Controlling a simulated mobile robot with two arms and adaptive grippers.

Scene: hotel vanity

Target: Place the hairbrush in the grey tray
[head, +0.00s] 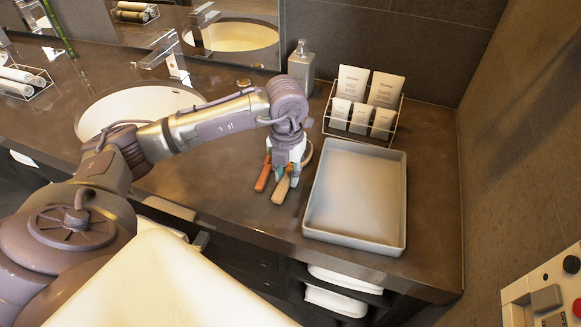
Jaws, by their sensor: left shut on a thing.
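The grey tray (355,200) lies on the dark counter, empty, with a raised rim. My left gripper (284,174) points down just left of the tray. It is shut on what looks like the hairbrush, whose tan wooden handle (281,191) sticks out toward the front. The gripper hides the brush's head, and I cannot tell whether the brush is clear of the counter. A second, orange-red handle (263,178) lies close beside it on the left. My right gripper is not in view.
A wire rack of white tubes (361,104) stands behind the tray, with a soap dispenser (301,66) to its left. A sink (140,105) with a faucet is at the left. Bare counter lies right of the tray; the counter's front edge runs close before it.

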